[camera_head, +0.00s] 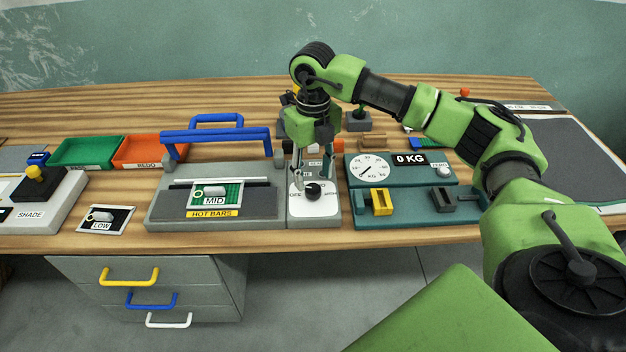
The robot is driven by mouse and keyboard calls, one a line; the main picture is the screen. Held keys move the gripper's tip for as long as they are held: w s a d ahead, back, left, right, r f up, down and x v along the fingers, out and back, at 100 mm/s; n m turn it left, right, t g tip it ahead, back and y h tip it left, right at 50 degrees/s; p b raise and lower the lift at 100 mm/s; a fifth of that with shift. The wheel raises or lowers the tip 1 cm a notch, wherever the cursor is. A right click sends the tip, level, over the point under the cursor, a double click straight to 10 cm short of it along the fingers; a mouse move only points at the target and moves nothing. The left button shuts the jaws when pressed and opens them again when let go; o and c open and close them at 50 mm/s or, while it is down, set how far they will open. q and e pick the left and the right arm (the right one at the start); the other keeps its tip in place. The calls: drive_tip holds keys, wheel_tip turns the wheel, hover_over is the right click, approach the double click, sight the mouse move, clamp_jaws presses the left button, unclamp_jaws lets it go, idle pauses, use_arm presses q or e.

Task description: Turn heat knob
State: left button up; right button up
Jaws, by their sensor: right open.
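The heat knob (313,190) is a round black knob on a white dial plate (320,208), on the right part of a grey hot bar sealer (160,210). The sealer has a blue handle bar (217,136) and a yellow "HOT BARS" label. My right gripper (301,182) points down with its fingertips at the knob's upper left side. It is open. I cannot tell whether a finger touches the knob. The gripper hides part of the dial's back. My left gripper is not in view.
A teal scale (400,170) reading "0 KG" stands close to the right of the dial. A green tray (88,152) and an orange tray (150,151) lie at the back left.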

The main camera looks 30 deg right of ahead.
sight(313, 188)
drive_tip(key=shift+f, duration=1.8)
drive_tip(key=c, duration=1.1)
